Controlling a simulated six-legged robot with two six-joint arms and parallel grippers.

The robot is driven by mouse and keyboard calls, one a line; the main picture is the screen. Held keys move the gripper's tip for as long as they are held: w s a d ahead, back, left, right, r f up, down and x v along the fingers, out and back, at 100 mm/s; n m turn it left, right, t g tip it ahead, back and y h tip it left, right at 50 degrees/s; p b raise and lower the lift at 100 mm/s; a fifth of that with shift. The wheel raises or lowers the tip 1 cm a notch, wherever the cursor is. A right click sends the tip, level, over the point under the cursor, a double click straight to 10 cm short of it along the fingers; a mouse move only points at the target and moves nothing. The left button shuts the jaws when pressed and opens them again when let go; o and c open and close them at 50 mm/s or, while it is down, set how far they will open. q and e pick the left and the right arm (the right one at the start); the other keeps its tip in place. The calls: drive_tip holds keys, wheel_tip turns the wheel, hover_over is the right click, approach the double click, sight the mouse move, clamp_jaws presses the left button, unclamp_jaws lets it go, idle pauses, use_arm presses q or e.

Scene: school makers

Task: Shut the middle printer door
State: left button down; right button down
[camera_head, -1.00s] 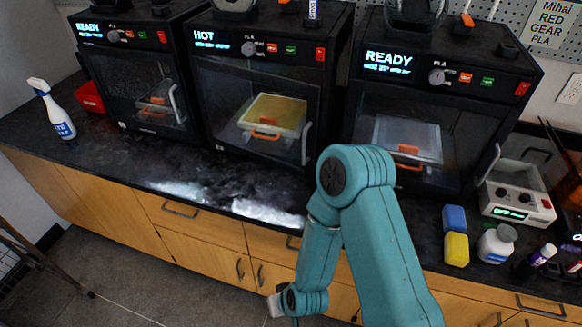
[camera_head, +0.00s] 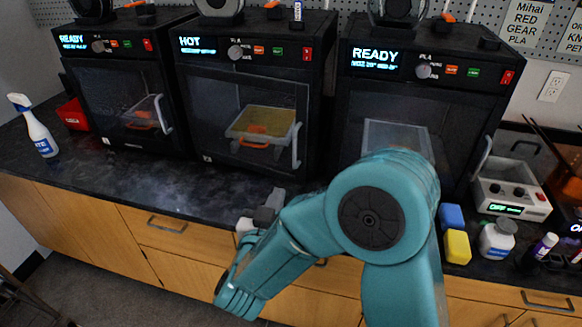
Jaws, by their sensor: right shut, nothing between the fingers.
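The middle printer (camera_head: 245,52) is a black box with a lit "HOT" display. Its dark glass door (camera_head: 219,95) has a pale vertical handle (camera_head: 297,147) at the right edge. The door looks in line with the front frame, though I cannot tell whether a small gap is left. Through the glass shows a yellowish plate with an orange part. My right gripper (camera_head: 271,203), small and grey, is shut and empty. It is over the counter's front part, below and in front of the middle printer, apart from the handle. My left gripper is out of view.
Printers marked READY stand left (camera_head: 125,90) and right (camera_head: 420,85). A spray bottle (camera_head: 38,130) and red bin (camera_head: 73,114) are at far left. A blue block (camera_head: 452,217), yellow block (camera_head: 457,247) and white bottle (camera_head: 496,241) sit at right. The counter (camera_head: 120,178) is clear at centre left.

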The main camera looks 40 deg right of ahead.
sight(294, 153)
drive_tip(key=p+x, duration=0.2)
drive_tip(key=x, duration=1.1)
drive_tip(key=shift+w+d, duration=0.2)
drive_tip(key=shift+d, duration=0.05)
drive_tip(key=shift+w, duration=0.15)
